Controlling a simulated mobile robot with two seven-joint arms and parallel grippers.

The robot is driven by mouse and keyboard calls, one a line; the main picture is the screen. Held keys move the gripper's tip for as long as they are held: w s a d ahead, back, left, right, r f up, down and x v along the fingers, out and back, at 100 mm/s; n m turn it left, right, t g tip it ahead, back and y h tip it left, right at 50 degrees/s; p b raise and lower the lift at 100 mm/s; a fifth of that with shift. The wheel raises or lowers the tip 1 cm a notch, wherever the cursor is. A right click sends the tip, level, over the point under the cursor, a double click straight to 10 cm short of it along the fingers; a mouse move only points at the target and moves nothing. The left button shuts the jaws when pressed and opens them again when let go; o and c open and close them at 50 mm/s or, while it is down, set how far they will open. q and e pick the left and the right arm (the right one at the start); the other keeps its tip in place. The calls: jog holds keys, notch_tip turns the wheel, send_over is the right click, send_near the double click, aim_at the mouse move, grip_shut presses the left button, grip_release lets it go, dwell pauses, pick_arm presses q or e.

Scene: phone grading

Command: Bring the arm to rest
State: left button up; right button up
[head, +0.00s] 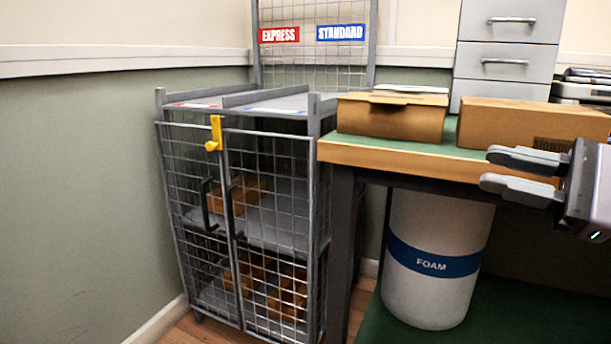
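My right gripper (503,172) comes in from the right edge of the head view. Its two grey fingers point left and stand apart, with nothing between them. It is in front of the wooden table edge, near the cardboard box on the right. My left gripper and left arm do not show.
A wire cage cart (311,180) with a yellow latch (214,134) stands left, its doors closed, boxes inside. The green-topped table (450,133) bears a cardboard box (388,119) and a longer box (530,122). A white foam bin (436,225) stands below. Grey drawers (507,65) are behind.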

jog(key=s+a+f+n+t+h, duration=0.1)
jog(key=s+a+f+n+h, duration=0.25)
jog(key=f+n, duration=0.5)
jog(key=s+a+f+n+t+h, duration=0.1)
jog(key=s+a+f+n+h, duration=0.15)
jog(key=a+f+n, duration=0.6)
jog(key=s+a+f+n+t+h, duration=0.15)
jog(key=s+f+n, duration=0.3)
jog(key=f, duration=0.85)
pick_arm(q)
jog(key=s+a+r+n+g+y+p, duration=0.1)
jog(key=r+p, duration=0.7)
jog(key=p, duration=1.1)
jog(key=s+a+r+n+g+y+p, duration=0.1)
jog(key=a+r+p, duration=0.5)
jog(key=p, duration=1.3)
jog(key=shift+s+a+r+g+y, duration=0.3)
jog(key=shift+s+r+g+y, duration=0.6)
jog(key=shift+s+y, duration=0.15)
pick_arm(e)
jog(key=s+d+r+m+g+h, duration=0.1)
jog(key=s+d+r+g+h, duration=0.1)
jog(key=d+r, duration=0.2)
jog(key=s+d+r+m+g+h, duration=0.1)
jog(key=d+r+g+h, duration=0.1)
jog(key=r, duration=0.9)
jog(key=shift+s+d+r+h, duration=0.15)
jog(key=shift+s+d+h, duration=0.25)
jog(key=shift+d, duration=0.5)
